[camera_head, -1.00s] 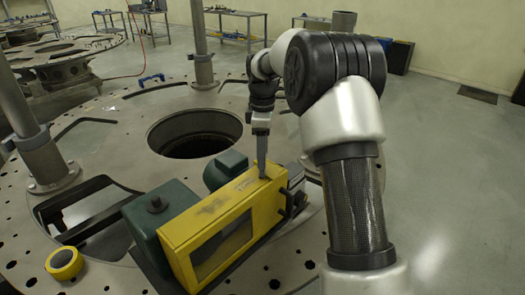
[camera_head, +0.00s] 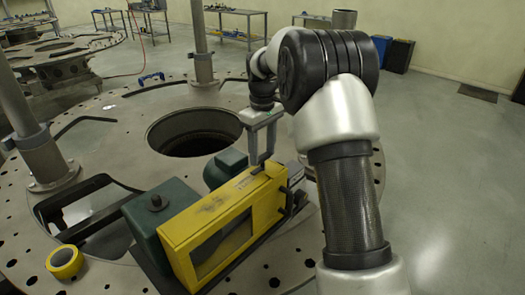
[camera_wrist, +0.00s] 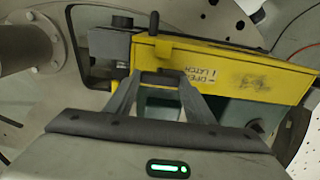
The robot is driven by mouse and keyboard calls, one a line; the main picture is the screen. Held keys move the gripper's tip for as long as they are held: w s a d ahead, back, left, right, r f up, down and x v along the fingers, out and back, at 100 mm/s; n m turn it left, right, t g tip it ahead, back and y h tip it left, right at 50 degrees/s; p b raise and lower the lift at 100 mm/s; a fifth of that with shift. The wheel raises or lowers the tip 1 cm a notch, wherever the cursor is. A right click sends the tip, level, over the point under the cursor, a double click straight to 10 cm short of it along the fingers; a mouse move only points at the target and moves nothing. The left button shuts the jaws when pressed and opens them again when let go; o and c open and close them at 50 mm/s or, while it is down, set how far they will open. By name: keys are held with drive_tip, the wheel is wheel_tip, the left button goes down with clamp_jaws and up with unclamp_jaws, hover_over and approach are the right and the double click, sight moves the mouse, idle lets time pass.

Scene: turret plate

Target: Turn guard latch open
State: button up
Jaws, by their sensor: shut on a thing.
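The yellow guard (camera_head: 208,214) is a box-shaped cover with a dark window, standing on the turret plate (camera_head: 112,150). In the wrist view its top (camera_wrist: 228,72) carries a printed latch label with an arrow. Dark pegs show at this end.
A green housing (camera_head: 158,222) sits against the guard's left side. A yellow tape roll (camera_head: 62,272) lies at the plate's lower left. A large round hole and a steel post (camera_head: 202,50) are behind. Open floor (camera_head: 450,170) lies to the right.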

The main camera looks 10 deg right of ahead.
sight(262, 156)
idle(0.5)
drive_tip(key=o, duration=1.1)
drive_tip(key=shift+c, duration=0.2)
wheel_tip(262, 156, up, 18)
drive_tip(key=shift+f, duration=0.25)
